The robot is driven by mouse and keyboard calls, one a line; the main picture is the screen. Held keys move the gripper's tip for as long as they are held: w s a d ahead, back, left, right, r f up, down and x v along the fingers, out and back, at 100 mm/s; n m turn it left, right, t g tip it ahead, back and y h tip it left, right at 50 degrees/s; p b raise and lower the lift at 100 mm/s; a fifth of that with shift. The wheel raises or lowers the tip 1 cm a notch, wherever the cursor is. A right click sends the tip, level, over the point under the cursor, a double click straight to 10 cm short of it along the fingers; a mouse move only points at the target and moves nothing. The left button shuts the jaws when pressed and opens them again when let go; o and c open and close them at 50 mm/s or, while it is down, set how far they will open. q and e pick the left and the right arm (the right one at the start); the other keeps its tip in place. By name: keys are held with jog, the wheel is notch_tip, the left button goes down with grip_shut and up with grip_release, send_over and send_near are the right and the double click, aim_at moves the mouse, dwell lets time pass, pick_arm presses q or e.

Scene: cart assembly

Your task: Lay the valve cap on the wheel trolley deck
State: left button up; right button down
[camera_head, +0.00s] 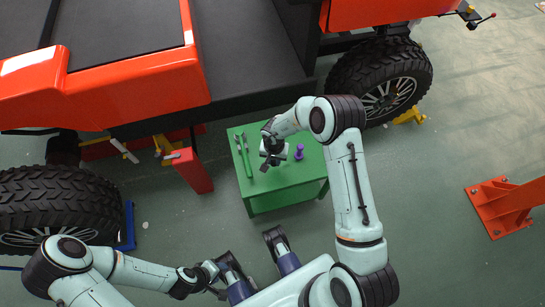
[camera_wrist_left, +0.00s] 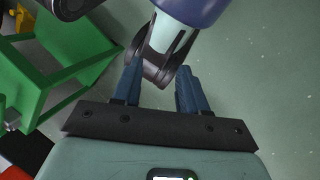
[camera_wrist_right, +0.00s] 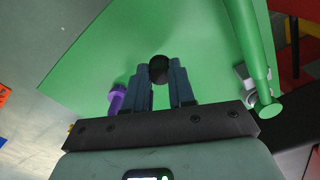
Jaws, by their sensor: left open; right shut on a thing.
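The valve cap appears to be the small dark round piece (camera_wrist_right: 158,68) between my right fingertips in the right wrist view. My right gripper (camera_wrist_right: 160,82) is shut on it, above a flat green deck (camera_wrist_right: 95,75). In the head view the same green-topped stand (camera_head: 290,178) lies under my right gripper (camera_head: 267,162); I cannot tell for sure that it is the wheel trolley. The cap is hidden or too small to make out there. My left gripper (camera_wrist_left: 158,80) is open and empty, low over the floor, away from the stand.
A purple piece (camera_head: 299,152) stands on the green deck beside my right gripper. Green bar-shaped tools (camera_head: 246,158) lie along its left edge. The near part of the deck is clear. The orange vehicle (camera_head: 140,90) and its wheels (camera_head: 385,85) stand behind.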

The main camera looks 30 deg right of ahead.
aim_at(274, 168)
notch_tip(274, 168, down, 3)
jog(key=shift+r+b, duration=0.2)
jog(key=shift+b, duration=0.75)
pick_arm(q)
jog(key=w+a+f+t, duration=0.1)
jog(key=w+a+f, duration=0.1)
jog(key=w+f, duration=0.1)
jog(key=shift+w+f+y+b, duration=0.3)
jog(key=shift+w+f+b, duration=0.1)
jog(key=shift+w, duration=0.3)
pick_arm(e)
jog(key=shift+f, duration=0.45)
pick_arm(q)
jog(key=shift+f, duration=0.25)
pick_arm(e)
jog(key=shift+f, duration=0.55)
jog(key=c, duration=0.9)
grip_release()
jog(key=shift+o, duration=0.2)
